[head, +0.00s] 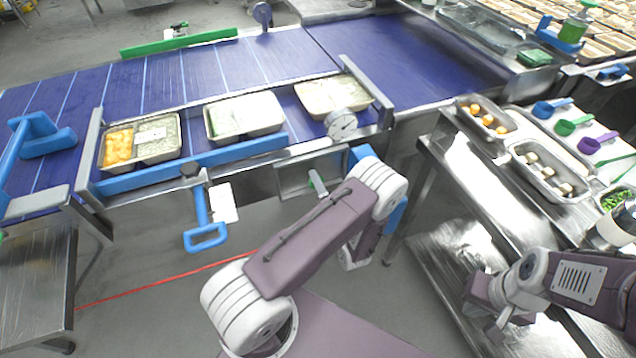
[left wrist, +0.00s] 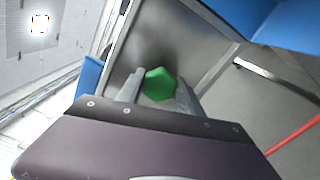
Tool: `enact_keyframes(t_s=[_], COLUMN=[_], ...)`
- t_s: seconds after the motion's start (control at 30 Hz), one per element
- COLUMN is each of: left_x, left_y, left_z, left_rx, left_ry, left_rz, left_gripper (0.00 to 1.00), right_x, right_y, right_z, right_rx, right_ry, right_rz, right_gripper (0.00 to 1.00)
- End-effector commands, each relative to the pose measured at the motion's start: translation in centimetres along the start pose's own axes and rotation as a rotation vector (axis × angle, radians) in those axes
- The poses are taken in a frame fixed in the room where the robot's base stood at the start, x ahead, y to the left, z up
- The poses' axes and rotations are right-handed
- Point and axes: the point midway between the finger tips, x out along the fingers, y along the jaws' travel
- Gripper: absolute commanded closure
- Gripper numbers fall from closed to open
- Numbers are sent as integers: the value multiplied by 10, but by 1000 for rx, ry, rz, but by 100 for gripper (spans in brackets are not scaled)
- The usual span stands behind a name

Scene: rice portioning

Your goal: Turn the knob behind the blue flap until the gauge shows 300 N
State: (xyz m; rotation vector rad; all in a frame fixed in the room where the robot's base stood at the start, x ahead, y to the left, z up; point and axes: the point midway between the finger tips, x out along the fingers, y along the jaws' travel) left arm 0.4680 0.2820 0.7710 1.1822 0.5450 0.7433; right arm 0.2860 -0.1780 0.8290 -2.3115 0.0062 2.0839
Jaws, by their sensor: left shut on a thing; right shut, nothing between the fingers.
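The green knob (left wrist: 160,84) sits in a steel recess and lies between the two grey fingers of my left gripper (left wrist: 160,92), which is shut on it. A blue panel (head: 362,154) at the recess's right edge looks like the flap, standing open. The round white gauge (head: 341,124) is above the recess; its reading is too small to tell. My right gripper (head: 494,324) is shut and empty at the lower right.
Several filled trays (head: 243,116) stand along the blue conveyor (head: 200,75). A blue handle (head: 205,238) hangs at the conveyor's front. A steel table (head: 475,165) with food pans and scoops stands at the right. The floor at left centre is clear.

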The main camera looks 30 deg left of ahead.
Motion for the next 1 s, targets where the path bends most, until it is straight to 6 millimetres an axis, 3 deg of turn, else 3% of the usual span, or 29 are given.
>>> enact_keyframes(t_s=[0.07, 0.1, 0.17, 0.2, 0.57, 0.9, 1.0], left_x=[0, 0, 0, 0, -7, -74, -86], left_y=[-1, -1, -1, -1, -1, -1, -1], left_z=[0, 0, 0, 0, 1, 1, 1], left_rx=[0, 0, 0, 0, -1, 0, 0], left_ry=[0, 0, 0, 0, -3, -7, -4], left_rz=[-2, -2, -2, -2, -3, -3, -2], left_gripper=[98, 54, 38, 35, 35, 35, 35], right_x=[0, 0, 0, 0, 0, -2, -2], right_y=[0, 0, 0, 0, 0, 0, 0], right_z=[0, 0, 0, 0, 0, 0, 0], right_rx=[0, 0, 0, 0, 0, 0, 0], right_ry=[0, 0, 0, 0, 0, 0, 0], right_rz=[0, 0, 0, 0, 0, 0, 0], right_gripper=[100, 100, 100, 100, 100, 100, 100])
